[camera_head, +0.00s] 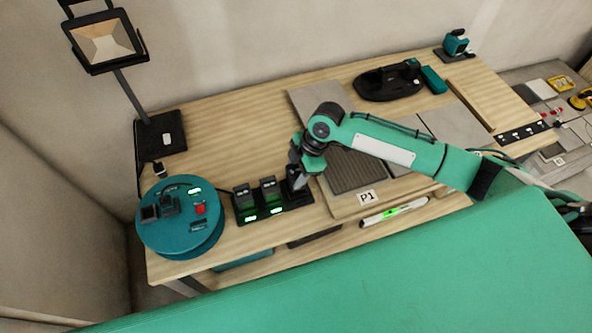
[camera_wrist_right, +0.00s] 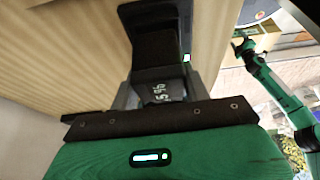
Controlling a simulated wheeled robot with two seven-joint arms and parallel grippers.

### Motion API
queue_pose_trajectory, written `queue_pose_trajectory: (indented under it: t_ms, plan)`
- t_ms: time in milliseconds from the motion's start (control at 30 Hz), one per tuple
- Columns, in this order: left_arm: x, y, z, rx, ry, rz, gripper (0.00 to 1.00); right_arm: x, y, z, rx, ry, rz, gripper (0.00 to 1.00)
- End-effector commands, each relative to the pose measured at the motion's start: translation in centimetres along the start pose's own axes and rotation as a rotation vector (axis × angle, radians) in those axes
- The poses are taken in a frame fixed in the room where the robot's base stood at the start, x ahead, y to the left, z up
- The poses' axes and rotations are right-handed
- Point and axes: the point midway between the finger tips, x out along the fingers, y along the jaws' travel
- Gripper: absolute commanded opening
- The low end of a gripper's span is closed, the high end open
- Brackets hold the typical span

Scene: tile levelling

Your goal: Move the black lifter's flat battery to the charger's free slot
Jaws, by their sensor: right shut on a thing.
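The black charger (camera_head: 236,219) stands at the front left of the bench, with two dark batteries (camera_head: 242,196) (camera_head: 268,189) in its left slots above lit green lights. My right gripper (camera_head: 297,181) is over its right end and shut on a dark battery (camera_wrist_right: 162,89) whose label seems to read 5%. In the right wrist view the battery lies against a black holder with a small green light. I cannot tell whether it is fully seated. The black lifter (camera_head: 385,84) lies at the back. A green arm, apparently my left, shows in the wrist view; its gripper (camera_wrist_right: 243,45) is too small to read.
A round teal stand (camera_head: 180,240) with small items is left of the charger. A lamp (camera_head: 105,45) stands behind it. Grey tiles (camera_head: 352,170) and a P1 label (camera_head: 367,197) lie to the right. A teal device (camera_head: 455,42) stands at the back right. Bare wood is behind the charger.

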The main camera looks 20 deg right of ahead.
Motion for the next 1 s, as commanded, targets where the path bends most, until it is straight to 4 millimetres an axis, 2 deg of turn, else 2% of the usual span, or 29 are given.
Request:
queue_pose_trajectory:
  t_ms: [1000]
  plan:
    - [-0.09,0.0,-0.02,0.0,0.0,0.0,0.69,0.82,-0.01,0.33,0.0,0.0,0.0,0.2]
